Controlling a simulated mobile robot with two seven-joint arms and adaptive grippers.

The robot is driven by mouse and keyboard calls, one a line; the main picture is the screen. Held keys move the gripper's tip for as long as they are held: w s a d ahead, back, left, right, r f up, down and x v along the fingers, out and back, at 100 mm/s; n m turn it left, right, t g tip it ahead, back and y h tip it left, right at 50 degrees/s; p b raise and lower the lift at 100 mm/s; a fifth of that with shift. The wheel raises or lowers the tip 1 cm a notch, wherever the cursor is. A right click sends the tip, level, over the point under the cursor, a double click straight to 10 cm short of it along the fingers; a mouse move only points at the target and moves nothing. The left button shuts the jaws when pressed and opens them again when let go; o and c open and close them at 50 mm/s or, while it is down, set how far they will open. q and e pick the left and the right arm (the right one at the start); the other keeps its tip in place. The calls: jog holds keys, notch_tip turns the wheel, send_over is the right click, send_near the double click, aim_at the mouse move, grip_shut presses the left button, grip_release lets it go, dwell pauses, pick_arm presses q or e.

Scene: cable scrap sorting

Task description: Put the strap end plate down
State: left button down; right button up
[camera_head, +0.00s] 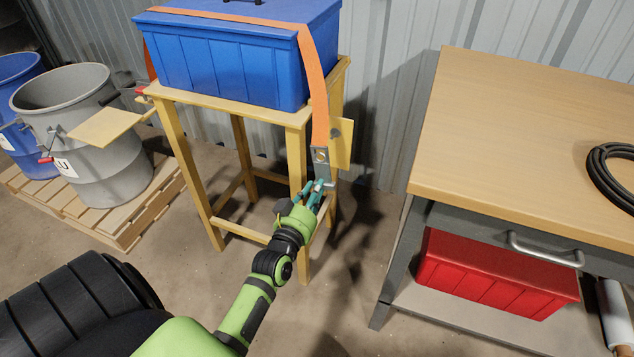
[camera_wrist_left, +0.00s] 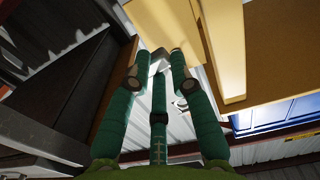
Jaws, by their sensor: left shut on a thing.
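The strap end plate (camera_head: 321,162) is a small grey metal plate at the lower end of an orange strap (camera_head: 316,85). The strap runs over the blue box (camera_head: 216,68) and hangs down past the right front corner of the wooden stand (camera_head: 232,101). My left gripper (camera_head: 323,187) is shut on the plate's lower end, below the stand's top. In the left wrist view my teal fingers (camera_wrist_left: 160,68) close around a small grey piece at their tips; the fingers hide much of it. My right gripper is not in view.
A workbench (camera_head: 500,130) with a black cable coil (camera_head: 612,172) on top and a red bin (camera_head: 490,270) below stands right. Grey (camera_head: 85,130) and blue (camera_head: 20,110) drums stand on a pallet at left. Open floor lies between stand and bench.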

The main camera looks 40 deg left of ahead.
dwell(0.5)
pick_arm(q)
jog(key=s+d+r+m+h, duration=0.1)
jog(key=s+d+r+h, duration=0.1)
jog(key=s+d+r, duration=0.45)
jog(key=s+d+r+m+h, duration=0.2)
jog(key=s+d+r, duration=0.2)
jog(key=d+r, duration=0.4)
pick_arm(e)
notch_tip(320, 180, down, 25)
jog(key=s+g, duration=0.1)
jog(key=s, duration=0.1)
pick_arm(q)
notch_tip(320, 180, up, 16)
jog(key=s+d+p, duration=0.1)
jog(key=p, duration=1.9)
jog(key=shift+d+r+p, duration=0.15)
jog(key=shift+r+p, duration=0.1)
jog(key=shift+p, duration=0.05)
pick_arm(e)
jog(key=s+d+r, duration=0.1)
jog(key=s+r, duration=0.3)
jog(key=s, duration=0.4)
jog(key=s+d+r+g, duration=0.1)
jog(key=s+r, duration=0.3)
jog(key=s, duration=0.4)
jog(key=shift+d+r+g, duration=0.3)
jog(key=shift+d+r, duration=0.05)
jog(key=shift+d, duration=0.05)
